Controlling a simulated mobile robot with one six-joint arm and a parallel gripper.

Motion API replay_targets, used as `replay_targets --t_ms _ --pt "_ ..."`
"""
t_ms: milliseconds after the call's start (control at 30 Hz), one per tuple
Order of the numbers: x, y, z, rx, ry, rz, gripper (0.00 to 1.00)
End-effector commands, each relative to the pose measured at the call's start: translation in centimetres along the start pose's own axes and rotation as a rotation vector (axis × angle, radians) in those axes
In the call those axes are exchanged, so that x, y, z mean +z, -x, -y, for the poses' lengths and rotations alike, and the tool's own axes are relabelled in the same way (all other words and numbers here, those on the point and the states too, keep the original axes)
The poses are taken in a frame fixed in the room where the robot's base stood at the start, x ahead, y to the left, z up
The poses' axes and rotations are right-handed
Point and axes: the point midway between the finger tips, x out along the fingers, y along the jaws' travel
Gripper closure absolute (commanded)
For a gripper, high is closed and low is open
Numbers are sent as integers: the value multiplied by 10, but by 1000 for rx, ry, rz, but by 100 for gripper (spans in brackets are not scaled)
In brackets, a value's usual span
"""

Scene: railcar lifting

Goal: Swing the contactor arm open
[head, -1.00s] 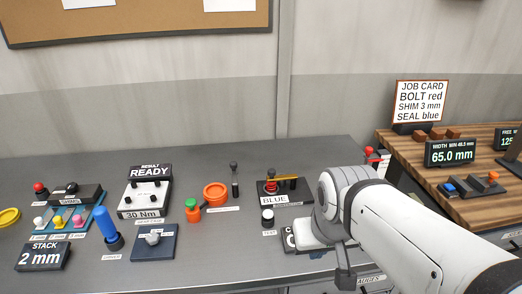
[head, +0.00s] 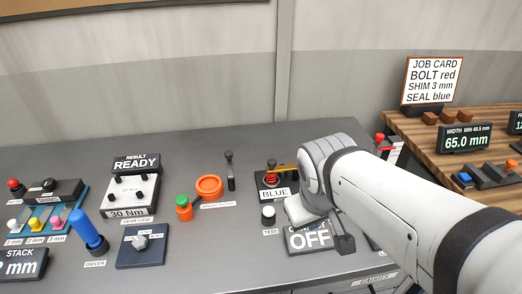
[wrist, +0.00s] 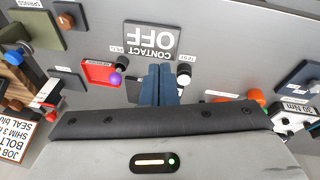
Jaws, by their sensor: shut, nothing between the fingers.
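A black base (head: 264,190) in the head view carries a red knob and a yellow bar (head: 284,168), which looks like the contactor arm. The bar's right end is hidden behind my wrist.
A red plate (wrist: 98,73) with a purple ball (wrist: 116,79) lies left of the fingers.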

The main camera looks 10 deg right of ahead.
Motion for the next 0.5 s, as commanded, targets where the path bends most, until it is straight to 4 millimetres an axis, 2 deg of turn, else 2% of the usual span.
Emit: replay_targets --t_ms 33,133,233,367,500 --pt "7 -29 -1 54 107 19 100" --pt "11 -64 -15 204 383 62 100" --pt "5 -93 -29 372 684 111 100" --pt "-16 -121 -38 604 1065 173 100" --pt "-51 -143 -29 876 1457 239 100"
